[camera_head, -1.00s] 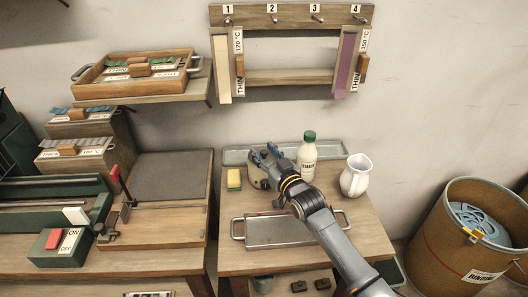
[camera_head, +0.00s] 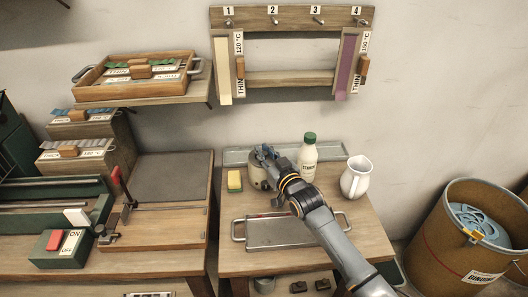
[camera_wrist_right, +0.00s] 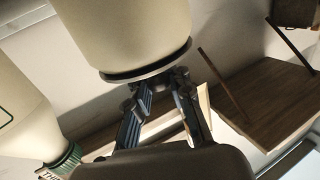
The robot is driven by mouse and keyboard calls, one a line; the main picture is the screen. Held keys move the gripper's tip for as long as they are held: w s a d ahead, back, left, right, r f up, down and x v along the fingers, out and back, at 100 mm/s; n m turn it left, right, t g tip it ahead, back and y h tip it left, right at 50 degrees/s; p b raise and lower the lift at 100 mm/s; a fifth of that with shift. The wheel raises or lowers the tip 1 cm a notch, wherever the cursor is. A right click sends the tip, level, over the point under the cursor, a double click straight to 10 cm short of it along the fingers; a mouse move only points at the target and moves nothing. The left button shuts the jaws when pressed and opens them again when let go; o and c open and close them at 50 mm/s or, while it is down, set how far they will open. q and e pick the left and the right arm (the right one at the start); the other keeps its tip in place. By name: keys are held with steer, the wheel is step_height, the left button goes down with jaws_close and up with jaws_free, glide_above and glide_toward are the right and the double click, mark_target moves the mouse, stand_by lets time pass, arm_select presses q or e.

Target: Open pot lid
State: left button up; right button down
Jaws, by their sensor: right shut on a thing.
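The small cream pot (camera_head: 257,174) stands at the back of the right-hand table, partly hidden behind my right gripper. It also shows upside down at the top of the right wrist view (camera_wrist_right: 125,32), with its lid's dark rim (camera_wrist_right: 150,71) on it. My right gripper (camera_head: 263,153) is over the pot's top. In the right wrist view its fingers (camera_wrist_right: 165,85) are shut at the lid's knob, which they mostly hide. The lid appears seated on the pot; I see no clear gap. My left gripper is not in view.
A white bottle with a green cap (camera_head: 307,160) stands just right of the gripper, and a white pitcher (camera_head: 355,180) farther right. A yellow-green sponge (camera_head: 234,180) is left of the pot. A metal tray with handles (camera_head: 270,233) lies in front. A bin (camera_head: 460,245) stands at far right.

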steer(key=w+r+g+p, duration=0.1)
steer(key=g+p, duration=0.1)
steer(key=p, duration=0.2)
steer(key=r+m+g+h+p, duration=0.1)
steer(key=g+p, duration=0.1)
steer(key=p, duration=0.3)
steer(key=shift+w+r, duration=0.2)
steer(key=shift+w, duration=0.15)
steer(key=shift+w+r+m+g+p, duration=0.1)
steer(key=shift+w+m+g+p, duration=0.15)
steer(key=shift+m+g+p, duration=0.25)
steer(key=shift+w+g+p, duration=0.3)
steer(key=shift+g+p, duration=0.1)
steer(key=shift+g, duration=0.3)
